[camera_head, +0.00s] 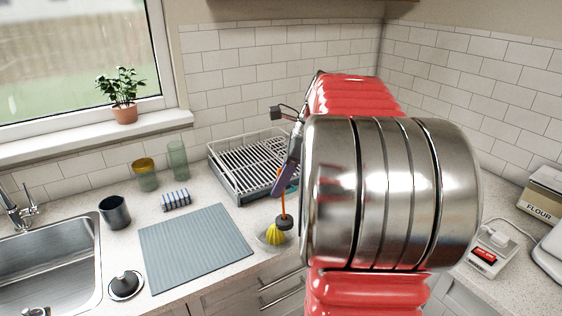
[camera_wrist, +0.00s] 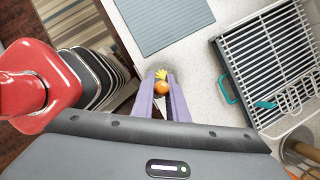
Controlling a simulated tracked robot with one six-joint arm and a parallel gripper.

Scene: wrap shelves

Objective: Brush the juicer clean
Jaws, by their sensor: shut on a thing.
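The juicer (camera_head: 275,236) stands near the front edge of the counter, a yellow ribbed cone in a clear shallow dish. Its yellow cone (camera_wrist: 161,74) also shows past my fingertips in the wrist view. My gripper (camera_head: 279,190) has purple fingers and is shut on the orange handle of a brush (camera_head: 283,203). The brush points down, and its dark round head is at the upper right of the cone; I cannot tell if they touch. In the wrist view my gripper (camera_wrist: 162,84) has the orange handle end between its fingers. My arm hides the counter to the right.
A wire dish rack (camera_head: 250,165) stands close behind the juicer. A grey mat (camera_head: 195,245) lies to its left, with a striped sponge (camera_head: 175,200), a dark cup (camera_head: 115,212) and a black-knobbed item (camera_head: 126,285) around it. The sink (camera_head: 45,270) is far left.

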